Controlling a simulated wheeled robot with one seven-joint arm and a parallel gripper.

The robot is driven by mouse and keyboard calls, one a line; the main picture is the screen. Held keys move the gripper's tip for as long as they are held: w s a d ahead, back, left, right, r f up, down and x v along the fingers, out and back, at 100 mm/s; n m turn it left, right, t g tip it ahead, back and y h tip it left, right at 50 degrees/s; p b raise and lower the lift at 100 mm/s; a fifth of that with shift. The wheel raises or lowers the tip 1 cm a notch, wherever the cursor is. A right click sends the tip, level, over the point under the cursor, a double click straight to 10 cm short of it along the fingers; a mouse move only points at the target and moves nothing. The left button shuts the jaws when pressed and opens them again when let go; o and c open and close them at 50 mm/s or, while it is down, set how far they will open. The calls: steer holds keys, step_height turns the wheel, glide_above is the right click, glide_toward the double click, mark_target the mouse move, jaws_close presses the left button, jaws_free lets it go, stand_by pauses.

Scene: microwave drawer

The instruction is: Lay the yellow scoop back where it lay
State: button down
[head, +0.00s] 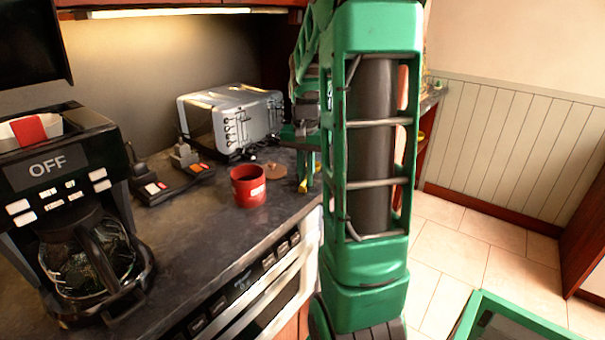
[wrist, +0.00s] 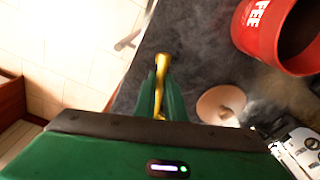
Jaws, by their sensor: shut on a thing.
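The yellow scoop (wrist: 162,66) is between the two green fingers of my gripper (wrist: 161,90), which is shut on it. In the wrist view its yellow end sticks out past the fingertips over the dark counter. In the head view only a small part of the scoop (head: 303,187) shows, under my gripper (head: 308,172) and low near the counter's right end. My arm hides much of that area. I cannot tell whether the scoop touches the counter.
An open red coffee canister (head: 248,186) stands near the counter's front edge. Its tan lid (wrist: 221,104) lies beside it. A toaster (head: 232,120) stands behind; a coffee maker (head: 70,225) is at left. Beyond the counter edge is tiled floor (head: 440,250).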

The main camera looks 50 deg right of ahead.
steer(key=c, duration=1.7)
jaws_free()
steer(key=shift+c, duration=0.2)
step_height(320, 180, up, 11)
steer(key=shift+a+f, duration=0.15)
steer(key=shift+a, duration=0.25)
steer(key=shift+s, duration=0.15)
steer(key=s+a+f+n, duration=0.3)
steer(key=s+a+f, duration=0.1)
steer(key=s+a, duration=0.4)
steer(key=s+a+f+n+y, duration=0.1)
steer(key=s+a+f+n, duration=0.2)
steer(key=s+a, duration=0.6)
step_height(320, 180, down, 2)
steer(key=shift+s+f+n, duration=0.15)
steer(key=shift+s+n, duration=0.25)
steer(key=shift+s, duration=0.6)
